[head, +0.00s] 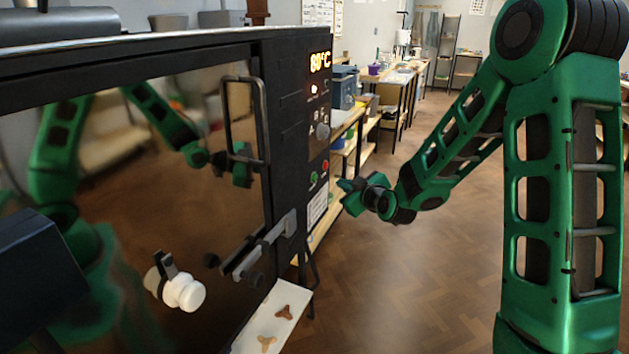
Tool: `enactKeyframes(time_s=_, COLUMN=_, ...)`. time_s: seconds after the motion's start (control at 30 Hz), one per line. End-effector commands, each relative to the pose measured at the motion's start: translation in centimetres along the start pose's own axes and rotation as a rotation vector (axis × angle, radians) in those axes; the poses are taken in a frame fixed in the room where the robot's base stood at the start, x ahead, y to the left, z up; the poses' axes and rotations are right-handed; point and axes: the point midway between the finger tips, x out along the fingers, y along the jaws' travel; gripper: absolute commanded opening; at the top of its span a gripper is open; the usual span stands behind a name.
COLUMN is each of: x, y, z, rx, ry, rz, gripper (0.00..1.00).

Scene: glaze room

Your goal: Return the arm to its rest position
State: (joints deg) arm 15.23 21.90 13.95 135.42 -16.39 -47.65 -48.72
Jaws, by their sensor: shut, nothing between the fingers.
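My green arm reaches in from the right side of the head view, bent at its elbow. My gripper (352,196) is at its end, in front of the right edge of the oven's front. It is shut and looks empty. It is small in the picture and seems apart from the oven (285,130). The oven's dark glass door mirrors my arm and gripper.
The oven has a vertical door handle (262,120), a lit display (320,62) reading 80°C, a latch bar (262,245) and a white knob (182,292). A white shelf (275,318) holds brown three-armed pieces. Benches stand behind. The floor (420,270) is clear.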

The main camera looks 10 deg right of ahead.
Motion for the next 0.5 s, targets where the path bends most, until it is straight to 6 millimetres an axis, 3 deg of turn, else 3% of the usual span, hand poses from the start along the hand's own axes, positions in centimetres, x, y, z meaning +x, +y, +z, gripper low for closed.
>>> enactKeyframes(time_s=0.17, x=-0.4, y=0.2, z=0.2, rx=0.002, ry=-0.018, rz=-0.006, gripper=0.0)
enactKeyframes(time_s=0.27, x=-1.7, y=0.8, z=1.0, rx=0.009, ry=-0.078, rz=-0.025, gripper=0.0)
enactKeyframes(time_s=0.37, x=-4.2, y=1.9, z=2.6, rx=0.036, ry=-0.19, rz=-0.049, gripper=0.0)
enactKeyframes(time_s=0.5, x=-9.6, y=3.8, z=5.5, rx=0.116, ry=-0.39, rz=-0.058, gripper=0.0)
